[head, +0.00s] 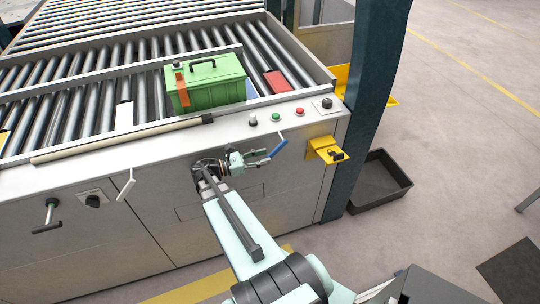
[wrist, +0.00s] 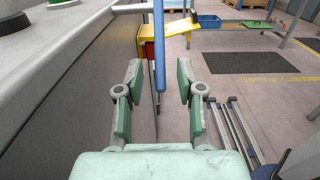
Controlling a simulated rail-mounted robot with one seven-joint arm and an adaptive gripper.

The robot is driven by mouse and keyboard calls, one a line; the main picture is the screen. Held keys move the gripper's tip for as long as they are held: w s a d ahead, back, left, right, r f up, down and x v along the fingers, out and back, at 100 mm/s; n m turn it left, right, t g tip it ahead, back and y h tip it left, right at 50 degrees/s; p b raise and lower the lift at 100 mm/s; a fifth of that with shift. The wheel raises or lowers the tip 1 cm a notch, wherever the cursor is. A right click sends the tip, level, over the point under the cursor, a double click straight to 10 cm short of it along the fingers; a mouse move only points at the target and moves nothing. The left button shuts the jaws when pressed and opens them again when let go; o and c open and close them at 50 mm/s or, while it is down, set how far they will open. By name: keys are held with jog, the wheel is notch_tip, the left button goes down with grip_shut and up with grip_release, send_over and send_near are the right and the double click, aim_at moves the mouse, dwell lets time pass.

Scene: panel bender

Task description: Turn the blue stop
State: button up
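The blue stop (head: 278,149) is a slim blue bar on the front face of the machine, below the buttons, slanting in the head view. In the wrist view the blue stop (wrist: 159,48) runs down from the top edge, and its lower end lies between the fingers in the picture. My gripper (head: 262,158) is beside the front panel, just left of the stop. In the wrist view my gripper (wrist: 159,80) is open, with a gap on each side of the bar. Neither finger appears to touch it.
A yellow bracket (head: 323,148) juts from the panel just right of the stop. Above are red and green buttons and a black knob (head: 326,103). A white lever (head: 126,184) hangs further left. A green box (head: 212,83) sits on the rollers. A dark bin (head: 378,183) stands on the floor.

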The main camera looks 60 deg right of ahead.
jog(key=v, duration=0.8)
